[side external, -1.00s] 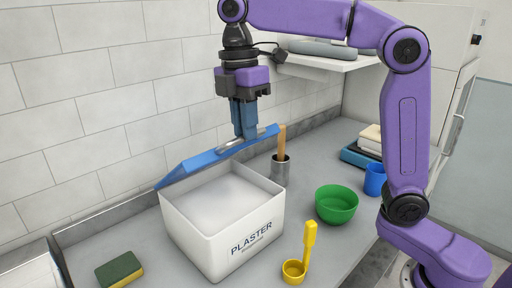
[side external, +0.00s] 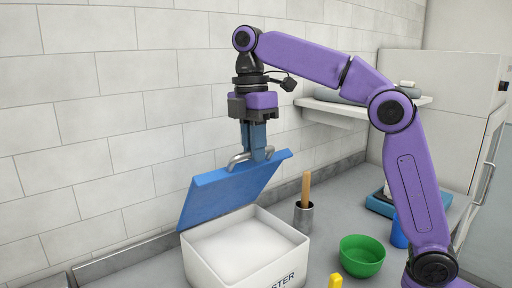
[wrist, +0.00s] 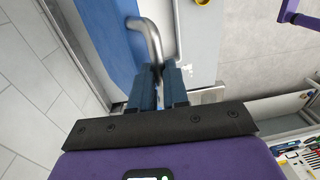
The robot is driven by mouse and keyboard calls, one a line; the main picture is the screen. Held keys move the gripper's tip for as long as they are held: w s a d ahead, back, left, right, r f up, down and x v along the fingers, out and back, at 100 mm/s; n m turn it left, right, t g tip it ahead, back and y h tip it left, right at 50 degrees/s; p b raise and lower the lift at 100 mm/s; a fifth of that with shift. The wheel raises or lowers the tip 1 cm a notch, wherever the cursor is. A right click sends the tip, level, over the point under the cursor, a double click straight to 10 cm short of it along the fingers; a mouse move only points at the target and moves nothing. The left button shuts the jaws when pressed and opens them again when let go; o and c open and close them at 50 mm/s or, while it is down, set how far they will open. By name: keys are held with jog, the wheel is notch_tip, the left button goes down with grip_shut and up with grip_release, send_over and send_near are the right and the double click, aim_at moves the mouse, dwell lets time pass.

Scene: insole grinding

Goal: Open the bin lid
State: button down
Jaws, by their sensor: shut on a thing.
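The white plaster bin (side external: 222,268) stands on the counter with white powder (side external: 240,242) inside. Its blue lid (side external: 225,192) is tilted up steeply along the wall side, so the bin's mouth is open. A metal bar handle (side external: 238,160) sits near the lid's raised edge. My gripper (side external: 258,155) is above the bin and shut on the handle. In the wrist view the fingers (wrist: 160,80) close around the end of the bent metal handle (wrist: 150,42), beside the blue lid (wrist: 106,45).
A metal cup (side external: 303,220) with a wooden-handled tool (side external: 306,188) stands right of the bin. A green bowl (side external: 361,256), a blue cup (side external: 398,232) and a yellow scoop handle (side external: 335,281) are farther right. The tiled wall (side external: 110,110) is close behind the lid.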

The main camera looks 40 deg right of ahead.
jog(key=shift+w+d+f, duration=0.2)
jog(key=shift+w+f, duration=0.15)
jog(key=c, duration=1.1)
grip_release()
jog(key=shift+a, duration=0.1)
jog(key=shift+s+a, duration=0.15)
jog(key=s+f+t, duration=0.2)
jog(key=s+f, duration=0.4)
jog(key=f, duration=0.4)
jog(key=s+f+t, duration=0.1)
jog(key=s+f, duration=0.6)
jog(key=f, duration=0.4)
notch_tip(320, 180, up, 18)
jog(key=s, duration=0.3)
jog(key=s+d+f+m, duration=0.1)
jog(key=s+d+f, duration=0.1)
jog(key=f, duration=0.2)
jog(key=s+d+f+m+g, duration=0.1)
jog(key=s+d+f, duration=0.2)
jog(key=f, duration=0.2)
jog(key=s+d+f+m, duration=0.2)
jog(key=s+d+f, duration=0.1)
jog(key=f, duration=0.2)
jog(key=shift+s+f, duration=0.2)
jog(key=shift+f, duration=0.05)
